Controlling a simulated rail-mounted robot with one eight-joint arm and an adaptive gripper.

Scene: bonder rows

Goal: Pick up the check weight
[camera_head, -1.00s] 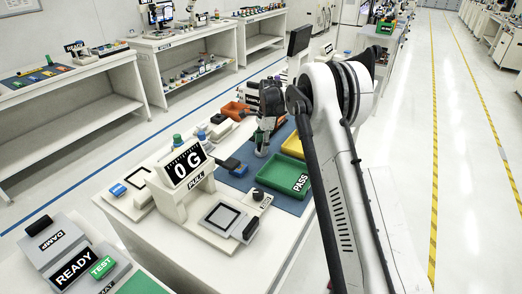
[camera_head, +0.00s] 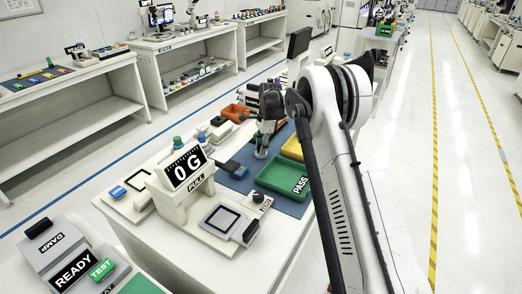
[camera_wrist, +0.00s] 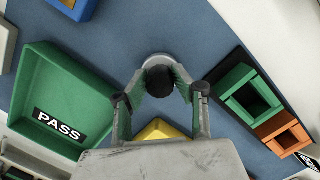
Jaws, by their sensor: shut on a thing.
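The check weight (camera_wrist: 158,63) is a round pale metal piece with a dark knob, seen from above between my fingers in the wrist view. My gripper (camera_wrist: 160,82) is shut on it, with one finger on each side of the knob.
The green PASS tray (camera_head: 278,188) is close on the right in the head view, with a yellow tray (camera_head: 292,148) behind it. A white 0 G PULL gauge (camera_head: 183,190) stands in front. Green and orange bins (camera_wrist: 252,98) lie right of my gripper in the wrist view.

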